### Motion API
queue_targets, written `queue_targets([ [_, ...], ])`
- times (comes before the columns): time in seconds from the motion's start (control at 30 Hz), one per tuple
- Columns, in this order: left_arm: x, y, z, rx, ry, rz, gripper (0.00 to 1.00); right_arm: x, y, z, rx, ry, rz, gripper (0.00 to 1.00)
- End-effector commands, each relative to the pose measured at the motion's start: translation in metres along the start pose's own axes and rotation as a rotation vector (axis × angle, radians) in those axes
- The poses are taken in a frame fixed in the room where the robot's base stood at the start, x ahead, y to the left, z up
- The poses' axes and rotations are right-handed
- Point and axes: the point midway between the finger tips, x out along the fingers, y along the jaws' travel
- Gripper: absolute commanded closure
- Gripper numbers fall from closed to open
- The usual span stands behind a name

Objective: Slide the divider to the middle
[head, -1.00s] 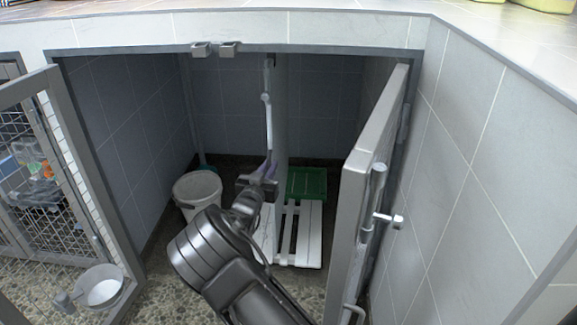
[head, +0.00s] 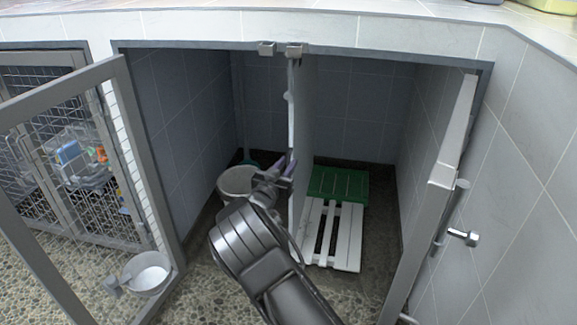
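The divider (head: 306,120) is an upright pale panel inside the open kennel. I see it nearly edge-on, roughly midway across the opening. My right gripper (head: 291,164) is at its front edge, with purple fingertips close around that edge at mid height. It appears shut on the divider, though the contact is small in view. My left gripper is not in view.
A white bucket (head: 236,181) stands left of the divider. A slatted white pallet (head: 346,240) and a green slatted mat (head: 338,183) lie to its right. Open doors stand at left (head: 150,170) and right (head: 440,190). A bowl (head: 148,272) hangs on the left door.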

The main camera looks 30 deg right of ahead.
Motion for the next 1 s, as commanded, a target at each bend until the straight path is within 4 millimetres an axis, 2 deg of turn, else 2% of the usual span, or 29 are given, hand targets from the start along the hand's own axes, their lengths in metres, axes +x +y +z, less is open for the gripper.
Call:
queue_targets([
  [0.03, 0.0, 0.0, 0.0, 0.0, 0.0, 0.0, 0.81, -0.001, -0.001, 0.0, 0.001, 0.0, -0.003, 0.75],
  [0.13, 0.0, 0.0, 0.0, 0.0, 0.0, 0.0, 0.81, -0.001, -0.001, 0.0, 0.001, 0.0, -0.001, 0.67],
  [0.47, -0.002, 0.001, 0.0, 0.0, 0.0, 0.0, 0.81, -0.003, 0.001, 0.0, 0.001, -0.001, 0.002, 0.67],
  [0.57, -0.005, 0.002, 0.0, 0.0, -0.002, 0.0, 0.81, -0.011, 0.0, -0.001, 0.0, -0.002, 0.002, 0.67],
  [0.9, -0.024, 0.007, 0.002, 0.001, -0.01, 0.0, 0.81, -0.064, -0.001, -0.002, 0.0, -0.002, 0.0, 0.67],
  [1.0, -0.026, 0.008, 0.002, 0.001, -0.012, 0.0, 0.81, -0.074, -0.001, -0.001, 0.001, -0.001, 0.0, 0.67],
])
